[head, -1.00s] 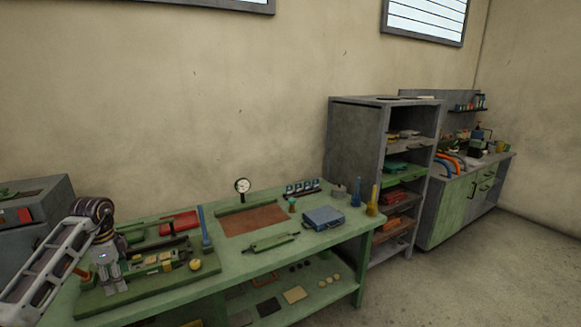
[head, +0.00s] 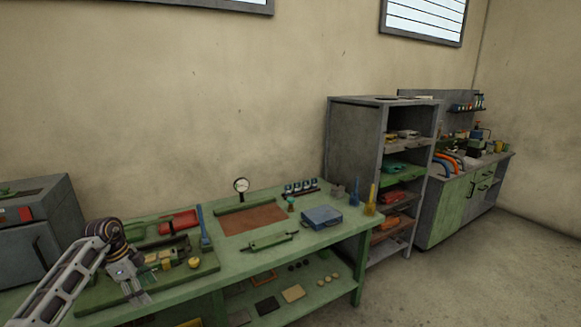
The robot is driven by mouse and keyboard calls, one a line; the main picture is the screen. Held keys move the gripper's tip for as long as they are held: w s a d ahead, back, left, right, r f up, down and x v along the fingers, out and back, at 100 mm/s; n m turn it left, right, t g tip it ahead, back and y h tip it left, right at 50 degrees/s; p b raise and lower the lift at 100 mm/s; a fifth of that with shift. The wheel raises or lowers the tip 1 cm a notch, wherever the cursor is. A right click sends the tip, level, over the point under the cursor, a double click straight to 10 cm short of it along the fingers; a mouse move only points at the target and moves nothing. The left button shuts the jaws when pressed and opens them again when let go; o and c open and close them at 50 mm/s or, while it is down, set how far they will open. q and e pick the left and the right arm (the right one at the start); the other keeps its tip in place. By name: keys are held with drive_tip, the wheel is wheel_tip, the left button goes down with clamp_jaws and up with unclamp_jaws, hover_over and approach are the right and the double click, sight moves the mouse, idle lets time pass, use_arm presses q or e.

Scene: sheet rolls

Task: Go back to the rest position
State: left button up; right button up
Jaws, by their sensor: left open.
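My left gripper (head: 138,294) hangs at the lower left, over the front edge of the green board on the workbench. Its fingers point down and look parted, with nothing seen between them. My left arm comes in from the lower left corner. My right gripper does not show. The green workbench (head: 330,243) runs along the wall with tools and parts on it.
On the bench stand a dial gauge (head: 241,186), a blue case (head: 322,217), a blue upright piece (head: 204,226) and a yellow cone (head: 370,205). A grey shelf unit (head: 352,150) stands to the right. The floor (head: 470,270) at right front is clear.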

use_arm(q)
drive_tip(key=d+f+n+t+h, duration=0.1)
drive_tip(key=d+f+t+h, duration=0.3)
drive_tip(key=d+f, duration=0.6)
drive_tip(key=d+f+t+h, duration=0.4)
drive_tip(key=d+f, duration=0.3)
drive_tip(key=f, duration=0.5)
drive_tip(key=s+a+f+n+y, duration=0.2)
drive_tip(key=s+f+n+y, duration=0.3)
drive_tip(key=s+f, duration=0.75)
drive_tip(key=s+a+f+n+y, duration=0.1)
drive_tip(key=s+f+n+y, duration=0.3)
drive_tip(key=s+f, duration=0.85)
drive_tip(key=s+d+f+g, duration=0.1)
drive_tip(key=s+f+g, duration=0.1)
drive_tip(key=s+f, duration=0.3)
drive_tip(key=s+d+f+n+g+y, duration=0.1)
drive_tip(key=s+f, duration=0.4)
drive_tip(key=s, duration=0.8)
drive_tip(key=s+d+f+n+g, duration=0.1)
drive_tip(key=s+f+g, duration=0.3)
drive_tip(key=s, duration=0.6)
drive_tip(key=shift+d+f+y, duration=0.4)
drive_tip(key=shift+d+f, duration=0.15)
drive_tip(key=shift+d, duration=0.35)
drive_tip(key=shift+s, duration=0.15)
